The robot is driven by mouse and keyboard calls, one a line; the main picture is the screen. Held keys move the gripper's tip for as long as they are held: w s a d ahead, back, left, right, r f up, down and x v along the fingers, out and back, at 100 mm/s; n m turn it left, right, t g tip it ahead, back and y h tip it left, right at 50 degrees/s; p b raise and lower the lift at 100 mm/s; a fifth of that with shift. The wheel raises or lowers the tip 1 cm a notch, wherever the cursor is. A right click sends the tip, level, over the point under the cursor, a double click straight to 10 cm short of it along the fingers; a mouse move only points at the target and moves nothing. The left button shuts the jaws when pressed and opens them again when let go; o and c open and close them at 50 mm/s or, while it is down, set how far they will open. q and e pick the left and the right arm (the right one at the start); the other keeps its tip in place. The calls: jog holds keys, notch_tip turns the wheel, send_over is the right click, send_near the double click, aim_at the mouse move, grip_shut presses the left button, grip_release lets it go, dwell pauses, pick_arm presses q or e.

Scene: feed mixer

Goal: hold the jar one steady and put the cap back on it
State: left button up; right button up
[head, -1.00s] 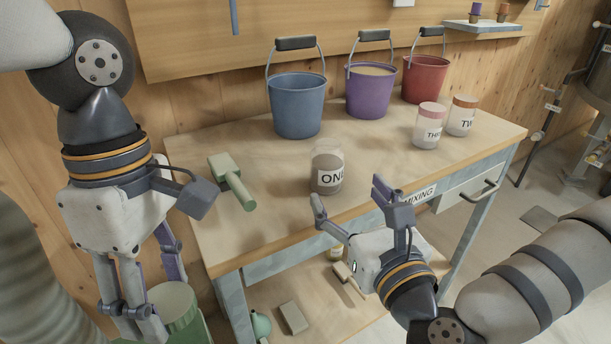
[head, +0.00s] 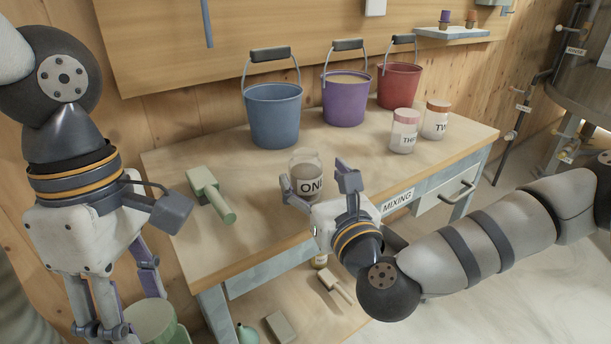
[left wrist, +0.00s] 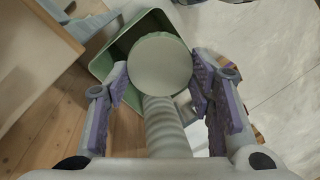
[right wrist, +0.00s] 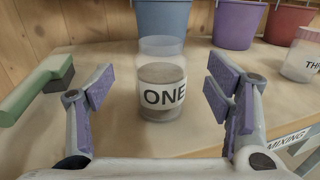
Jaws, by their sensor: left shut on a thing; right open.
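Jar one (head: 306,180), clear with brownish contents and an ONE label, stands upright near the table's front edge, with no cap on its mouth. My right gripper (head: 318,185) is open in front of it. In the right wrist view the jar (right wrist: 161,88) stands between and beyond the fingers, with gaps on both sides. My left gripper (head: 130,318) is low at the left, away from the table. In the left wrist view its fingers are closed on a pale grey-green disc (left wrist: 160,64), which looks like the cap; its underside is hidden.
A green-handled tool (head: 211,194) lies left of the jar. Blue (head: 273,115), purple (head: 346,98) and red (head: 402,86) buckets stand behind. Jars THREE (head: 404,131) and TWO (head: 436,119) stand at right. A green bin (left wrist: 104,62) is below the left gripper.

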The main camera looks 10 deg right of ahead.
aim_at(305, 164)
jog(key=w, duration=0.5)
jog(key=shift+w+a+f, duration=0.1)
jog(key=shift+a, duration=0.2)
jog(key=shift+c, duration=0.3)
jog(key=c, duration=1.3)
